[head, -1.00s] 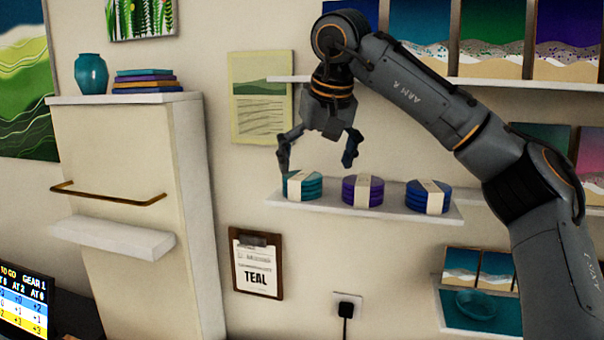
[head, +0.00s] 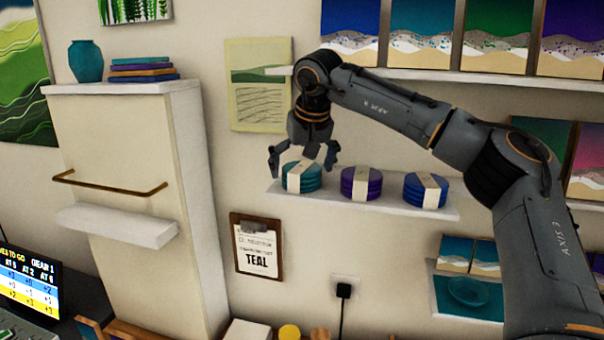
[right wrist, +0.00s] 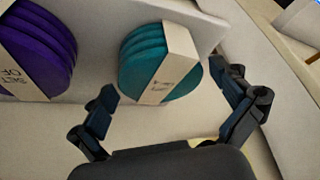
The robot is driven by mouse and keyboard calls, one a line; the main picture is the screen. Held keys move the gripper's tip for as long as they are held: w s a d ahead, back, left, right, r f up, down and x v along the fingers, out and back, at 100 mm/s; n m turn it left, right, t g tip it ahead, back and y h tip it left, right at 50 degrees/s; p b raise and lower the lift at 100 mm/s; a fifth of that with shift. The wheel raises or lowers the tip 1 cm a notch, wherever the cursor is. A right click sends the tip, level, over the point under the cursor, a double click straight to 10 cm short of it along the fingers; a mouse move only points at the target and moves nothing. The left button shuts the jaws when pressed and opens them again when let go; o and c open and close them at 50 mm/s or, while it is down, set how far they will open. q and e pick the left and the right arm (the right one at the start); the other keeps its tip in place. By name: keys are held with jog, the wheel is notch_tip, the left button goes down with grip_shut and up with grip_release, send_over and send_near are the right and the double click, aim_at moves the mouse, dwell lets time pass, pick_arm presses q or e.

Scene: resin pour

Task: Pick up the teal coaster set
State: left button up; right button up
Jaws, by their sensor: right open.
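The teal coaster set (head: 312,181) is a round stack with a pale paper band, at the left end of a white wall shelf (head: 396,208). My right gripper (head: 304,168) is open above and around it, its fingers apart on the left and right. In the right wrist view, the teal set (right wrist: 140,62) lies between and just beyond the open fingertips (right wrist: 165,82); nothing is held. A clipboard (head: 256,248) below reads TEAL. My left gripper is not in view.
A purple set (head: 348,184) and a blue set (head: 412,192) stand to the right on the same shelf. Pictures stand on a shelf (head: 430,75) above. A cabinet (head: 130,150) stands at left, with free wall between.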

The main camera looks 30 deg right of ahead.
jog(key=shift+s+a+r, duration=0.1)
jog(key=shift+s+a, duration=0.05)
jog(key=c, duration=1.3)
